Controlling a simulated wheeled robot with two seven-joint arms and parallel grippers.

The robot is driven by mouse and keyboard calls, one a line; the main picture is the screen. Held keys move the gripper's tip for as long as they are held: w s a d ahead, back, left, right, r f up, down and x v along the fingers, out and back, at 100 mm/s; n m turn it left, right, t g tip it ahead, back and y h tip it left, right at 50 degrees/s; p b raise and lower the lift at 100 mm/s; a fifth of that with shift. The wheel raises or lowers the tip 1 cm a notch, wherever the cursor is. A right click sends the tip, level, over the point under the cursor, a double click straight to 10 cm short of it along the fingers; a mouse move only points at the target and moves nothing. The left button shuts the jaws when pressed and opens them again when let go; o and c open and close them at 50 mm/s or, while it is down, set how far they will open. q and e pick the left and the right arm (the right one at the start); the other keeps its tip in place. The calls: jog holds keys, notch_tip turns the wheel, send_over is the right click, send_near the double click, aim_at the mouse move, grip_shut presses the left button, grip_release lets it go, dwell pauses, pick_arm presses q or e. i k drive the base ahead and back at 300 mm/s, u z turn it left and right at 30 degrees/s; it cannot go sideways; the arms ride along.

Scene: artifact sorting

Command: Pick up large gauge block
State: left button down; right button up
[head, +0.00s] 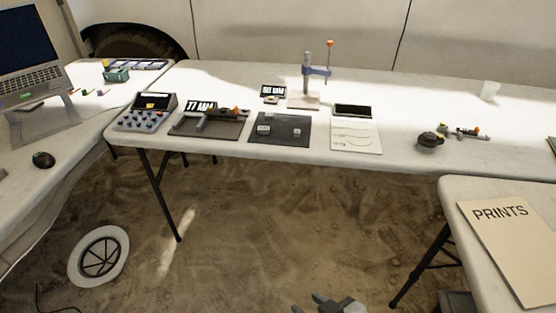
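Two small grey blocks lie apart on a dark square mat (281,142) on the far table. The left one looks larger, and I take it for the large gauge block (264,130). The smaller block (297,133) lies to its right. My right gripper (309,303) shows at the bottom edge, over the floor, well short of the table and far from the blocks. Its two fingertips look apart, with nothing seen between them; the frame cuts off part of it. My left gripper is not in view.
Left of the mat are a dark tray (225,132) with a tool and a control box (147,113). Behind stands a post stand (306,80); right lies a white sheet (357,140). A table with a PRINTS folder (507,245) is at right. Open floor (280,220) lies between.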

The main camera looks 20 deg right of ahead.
aim_at(261, 130)
jog(key=u, duration=0.95)
jog(key=i, duration=1.3)
jog(key=z, duration=0.35)
